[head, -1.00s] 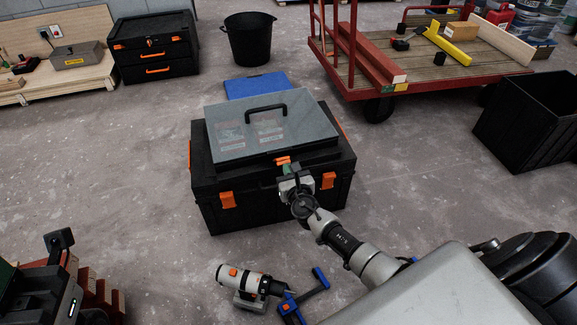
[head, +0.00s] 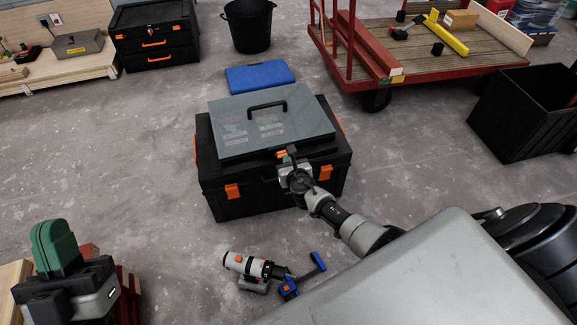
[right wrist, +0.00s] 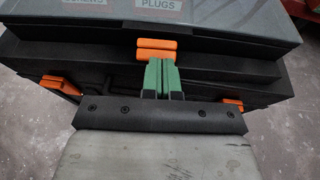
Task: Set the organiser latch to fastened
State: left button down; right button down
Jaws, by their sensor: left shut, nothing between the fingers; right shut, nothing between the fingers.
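The organiser (head: 235,122) is a flat case with a clear grey lid and a black handle, lying on a black toolbox (head: 255,200). Its small orange latch (head: 282,154) is at the middle of the front edge. In the right wrist view the latch (right wrist: 156,50) shows as two stacked orange bars; whether it is fastened I cannot tell. My right gripper (right wrist: 161,76) has its green fingers shut and empty, with the tips right at the latch's lower edge. My left gripper (head: 55,240) is shut and empty at the lower left, far from the organiser.
The toolbox has orange latches of its own (head: 233,191). A white and black tool (head: 250,265) and a blue clamp (head: 305,277) lie on the floor in front. A blue case (head: 258,79) lies behind. A red cart (head: 430,70) and black crate (head: 525,115) stand right.

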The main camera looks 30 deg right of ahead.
jog(key=shift+w+r+g+p, duration=0.15)
jog(key=shift+r+g+p, duration=0.25)
jog(key=shift+p, duration=0.5)
pick_arm(q)
jog(key=w+a+f+g+y+p, duration=0.15)
jog(key=w+f+g+y, duration=0.25)
jog(key=f+g, duration=0.7)
pick_arm(e)
jog(key=shift+w+r+g+p, duration=0.1)
jog(key=shift+r+g+p, duration=0.1)
jog(key=shift+g+p, duration=0.15)
jog(key=w+r+g+p, duration=0.1)
jog(key=p, duration=0.3)
jog(key=shift+d+y, duration=0.15)
jog(key=shift+y, duration=0.15)
jog(key=shift+w, duration=0.1)
pick_arm(q)
jog(key=s+a+f+n+g+y, duration=0.1)
jog(key=s+a+f+g+y, duration=0.2)
jog(key=s+f+g, duration=0.5)
jog(key=s+a+g, duration=0.1)
jog(key=s+g, duration=0.2)
jog(key=s, duration=0.1)
jog(key=shift+a+f+g, duration=0.25)
jog(key=shift+f+g, duration=0.05)
jog(key=shift+g, duration=0.1)
